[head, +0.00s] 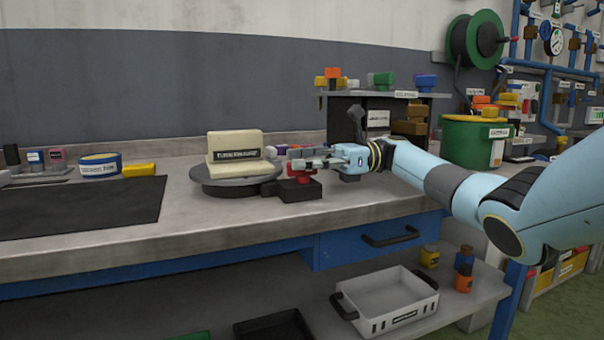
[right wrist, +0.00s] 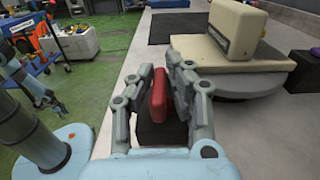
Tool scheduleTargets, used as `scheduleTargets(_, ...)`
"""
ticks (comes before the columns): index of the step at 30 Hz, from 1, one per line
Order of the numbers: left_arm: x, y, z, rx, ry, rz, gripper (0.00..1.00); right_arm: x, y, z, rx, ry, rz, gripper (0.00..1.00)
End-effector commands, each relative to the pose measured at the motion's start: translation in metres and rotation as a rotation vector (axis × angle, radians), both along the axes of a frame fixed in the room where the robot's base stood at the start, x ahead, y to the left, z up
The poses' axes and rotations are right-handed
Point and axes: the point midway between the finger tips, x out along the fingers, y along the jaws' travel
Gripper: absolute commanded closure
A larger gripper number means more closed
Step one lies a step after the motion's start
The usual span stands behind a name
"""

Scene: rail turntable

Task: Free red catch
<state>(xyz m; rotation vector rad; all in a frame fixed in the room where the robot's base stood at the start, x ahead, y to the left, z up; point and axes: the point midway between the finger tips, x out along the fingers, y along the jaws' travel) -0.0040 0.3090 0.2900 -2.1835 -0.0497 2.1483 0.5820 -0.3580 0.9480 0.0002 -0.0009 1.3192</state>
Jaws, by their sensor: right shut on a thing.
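The red catch (head: 300,177) stands on a dark block (head: 301,191) on the bench, at the right edge of the grey round turntable (head: 213,188). In the right wrist view the red catch (right wrist: 158,97) lies between the fingers of my right gripper (right wrist: 160,88). My right gripper (head: 297,160) reaches in from the right in the head view and is shut on the catch. A cream block with a dark label (head: 235,147) rests on the turntable; it also shows in the right wrist view (right wrist: 238,38).
A dark mat (head: 80,207) covers the left of the grey bench (head: 250,222). A yellow block (head: 139,170) and a blue-and-white round tin (head: 100,165) sit behind it. A shelf unit (head: 380,94) with coloured parts stands behind my right arm. A white tray (head: 388,300) is below.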

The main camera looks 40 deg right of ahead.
Motion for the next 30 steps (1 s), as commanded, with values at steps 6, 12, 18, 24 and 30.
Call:
scheduleTargets(6, 0.002, 0.005, -0.001, 0.006, 0.001, -0.002, 0.6, -0.001, 0.0, 0.0, 0.0, 0.002, 0.017, 1.0)
scheduleTargets(12, -0.001, 0.007, -0.001, 0.008, 0.005, -0.002, 0.6, -0.001, 0.0, 0.0, 0.0, 0.002, 0.017, 1.0)
scheduleTargets(18, -0.002, 0.006, -0.001, 0.006, 0.005, -0.003, 0.6, -0.001, 0.0, 0.0, 0.0, 0.002, 0.017, 0.7)
scheduleTargets(24, -0.002, 0.001, -0.002, 0.001, 0.005, -0.001, 0.6, -0.001, 0.0, 0.0, 0.0, 0.002, 0.016, 0.63)
scheduleTargets(30, -0.005, -0.001, -0.002, -0.002, 0.008, 0.002, 0.6, -0.002, -0.007, 0.0, -0.002, 0.001, 0.015, 0.63)
